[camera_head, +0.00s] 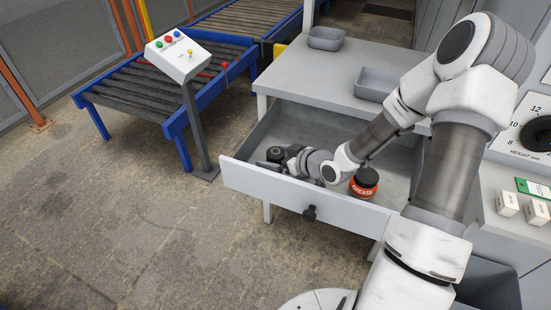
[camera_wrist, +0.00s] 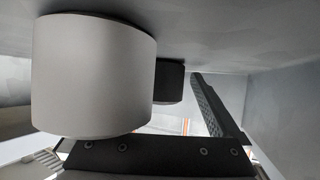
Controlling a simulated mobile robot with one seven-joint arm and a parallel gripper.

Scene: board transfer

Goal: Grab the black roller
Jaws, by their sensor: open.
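The black roller (camera_head: 274,153) stands in the left part of the open grey drawer (camera_head: 262,183), beside my gripper's end. In the wrist view it looks like the dark cylinder (camera_wrist: 168,82), partly hidden behind a larger pale cylinder (camera_wrist: 92,75). My gripper (camera_head: 279,160) is low inside the drawer, pointing left, open and holding nothing that I can see. One dark finger (camera_wrist: 215,108) shows on the right of the wrist view; the other is hidden. I cannot tell whether the roller is between the fingers.
A black and red grease tub (camera_head: 363,184) stands in the drawer right of my gripper. The drawer's front wall with a black knob (camera_head: 309,213) is close to my gripper. Grey trays (camera_head: 378,84) sit on the counter above. A control post (camera_head: 197,128) stands left.

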